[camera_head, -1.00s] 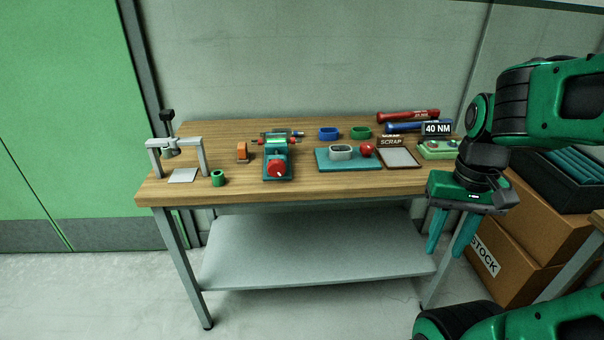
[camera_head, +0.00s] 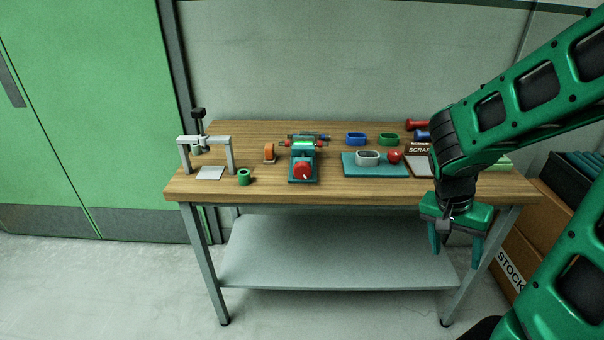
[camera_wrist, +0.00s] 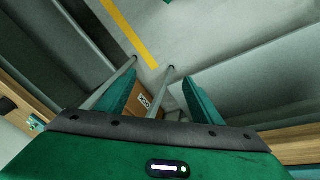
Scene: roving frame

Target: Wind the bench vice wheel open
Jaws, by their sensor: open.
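The bench vice (camera_head: 302,158) is a teal body on the wooden workbench, left of the bench's middle. Its red wheel (camera_head: 304,172) faces the front edge. My gripper (camera_head: 457,250) hangs fingers-down in front of the bench's right part, below the top's level. It is well to the right of the wheel and apart from it. Its two teal fingers are spread with nothing between them. In the wrist view my gripper (camera_wrist: 160,95) also shows open and empty, with the floor beyond. The wheel is not in the wrist view.
A press frame (camera_head: 206,150), a green ring (camera_head: 244,177) and an orange piece (camera_head: 269,152) stand left of the vice. A teal mat (camera_head: 352,169) with a grey ring and red ball lies right. The lower shelf (camera_head: 330,255) is bare. A STOCK carton (camera_head: 508,270) stands right.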

